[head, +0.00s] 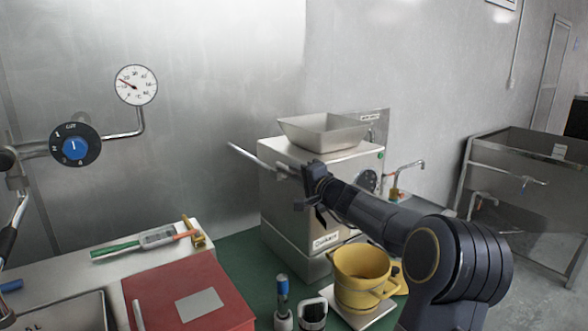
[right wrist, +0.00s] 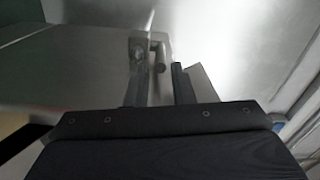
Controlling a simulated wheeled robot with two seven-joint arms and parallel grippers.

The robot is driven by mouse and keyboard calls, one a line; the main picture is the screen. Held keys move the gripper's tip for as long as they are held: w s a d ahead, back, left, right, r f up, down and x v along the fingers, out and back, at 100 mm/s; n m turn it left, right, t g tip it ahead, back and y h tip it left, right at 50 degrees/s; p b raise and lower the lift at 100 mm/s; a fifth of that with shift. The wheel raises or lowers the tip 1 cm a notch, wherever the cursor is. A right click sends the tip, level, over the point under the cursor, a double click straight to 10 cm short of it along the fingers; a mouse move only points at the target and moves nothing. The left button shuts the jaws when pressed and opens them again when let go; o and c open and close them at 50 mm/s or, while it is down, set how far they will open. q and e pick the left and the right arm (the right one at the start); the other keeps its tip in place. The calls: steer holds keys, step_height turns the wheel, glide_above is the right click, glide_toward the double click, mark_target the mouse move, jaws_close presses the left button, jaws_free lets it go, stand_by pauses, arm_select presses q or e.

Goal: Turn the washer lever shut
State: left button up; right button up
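A long pale metal lever (head: 250,155) sticks out to the left from the front of the grey box-shaped machine (head: 290,215). No readable label marks it as the washer lever. My right gripper (head: 312,188) is beside the lever's inner end, in front of the machine, and partly hides it. In the right wrist view, the two fingers (right wrist: 160,88) stand apart with a gap between them. A short metal bar on a mount (right wrist: 158,55) shows just beyond the gap; I cannot tell whether a finger touches it. My left gripper is not in view.
A metal hopper (head: 322,132) tops the machine. A yellow container (head: 362,275) stands below my right arm. Hand tools (head: 283,300), a red box (head: 185,285) and a sink are near the front. A blue dial (head: 75,148) and gauge (head: 136,85) are at left.

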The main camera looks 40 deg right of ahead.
steer(key=shift+w+d, duration=0.1)
steer(key=shift+w, duration=0.75)
jaws_close()
